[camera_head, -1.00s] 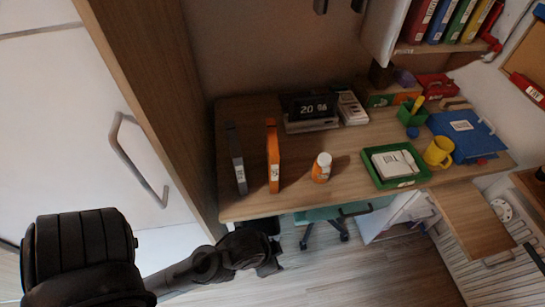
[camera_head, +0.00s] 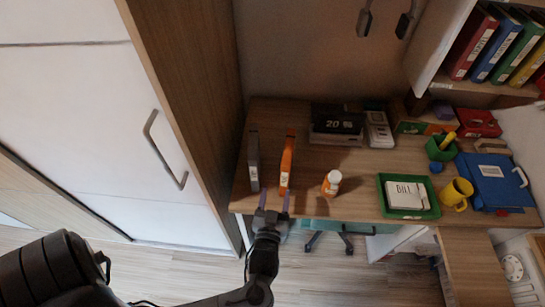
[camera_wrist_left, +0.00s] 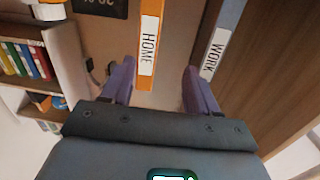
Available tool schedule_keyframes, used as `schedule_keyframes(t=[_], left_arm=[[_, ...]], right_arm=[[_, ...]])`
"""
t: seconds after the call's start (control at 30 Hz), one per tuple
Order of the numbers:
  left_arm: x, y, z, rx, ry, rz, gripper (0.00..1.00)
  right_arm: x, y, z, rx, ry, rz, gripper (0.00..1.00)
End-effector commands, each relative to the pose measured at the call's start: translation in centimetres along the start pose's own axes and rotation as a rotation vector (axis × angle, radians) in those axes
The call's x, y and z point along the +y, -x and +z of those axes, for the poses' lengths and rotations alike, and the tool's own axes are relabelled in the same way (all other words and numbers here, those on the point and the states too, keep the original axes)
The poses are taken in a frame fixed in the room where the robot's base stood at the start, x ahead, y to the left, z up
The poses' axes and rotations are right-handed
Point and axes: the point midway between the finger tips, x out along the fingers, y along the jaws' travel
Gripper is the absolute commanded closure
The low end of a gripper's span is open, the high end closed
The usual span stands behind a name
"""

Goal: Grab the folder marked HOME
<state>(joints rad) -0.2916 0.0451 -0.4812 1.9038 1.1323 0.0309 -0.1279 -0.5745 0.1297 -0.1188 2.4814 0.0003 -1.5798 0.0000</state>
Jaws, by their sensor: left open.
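The orange folder (camera_head: 288,160) stands upright on the desk. In the left wrist view its spine (camera_wrist_left: 149,42) reads HOME. A grey folder (camera_head: 254,160) stands to its left; its label reads WORK in the left wrist view (camera_wrist_left: 218,48). My left gripper (camera_head: 274,198) is open and empty at the desk's front edge, in front of the two folders. In the left wrist view, the HOME spine shows ahead between the gripper's fingers (camera_wrist_left: 159,68), nearer one finger, and WORK lies beyond the other. I see no contact. My right gripper is not in view.
A pill bottle (camera_head: 331,183) stands right of the orange folder. A clock (camera_head: 336,122) sits behind. A green tray (camera_head: 430,207), yellow mug (camera_head: 457,193) and blue folder (camera_head: 495,180) are farther right. A tall cabinet (camera_head: 190,110) closes off the left side.

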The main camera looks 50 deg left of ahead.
Motion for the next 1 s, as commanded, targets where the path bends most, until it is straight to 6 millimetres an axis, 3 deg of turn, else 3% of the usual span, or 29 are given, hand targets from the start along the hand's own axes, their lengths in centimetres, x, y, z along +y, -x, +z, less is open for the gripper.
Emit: schedule_keyframes(t=[0.03, 0.1, 0.23, 0.5, 0.77, 1.0], left_arm=[[0.9, -0.2, -1.6, 0.011, 0.012, 0.011, 0.4], [1.4, -0.6, -2.6, 0.022, 0.026, 0.016, 0.4], [1.8, -2.1, -3.5, 0.036, 0.037, 0.015, 0.4], [1.9, -5.7, -3.5, 0.036, 0.039, 0.016, 0.4], [2.0, -7.1, -3.5, 0.035, 0.038, 0.016, 0.4], [2.4, -10.1, -3.2, 0.036, 0.037, 0.015, 0.4]], right_arm=[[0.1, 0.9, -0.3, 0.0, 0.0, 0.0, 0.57], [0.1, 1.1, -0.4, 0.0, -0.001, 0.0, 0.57], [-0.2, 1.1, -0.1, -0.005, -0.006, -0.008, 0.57], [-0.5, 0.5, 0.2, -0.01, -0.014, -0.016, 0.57], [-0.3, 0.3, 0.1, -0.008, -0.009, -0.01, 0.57], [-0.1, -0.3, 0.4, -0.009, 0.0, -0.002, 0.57]])
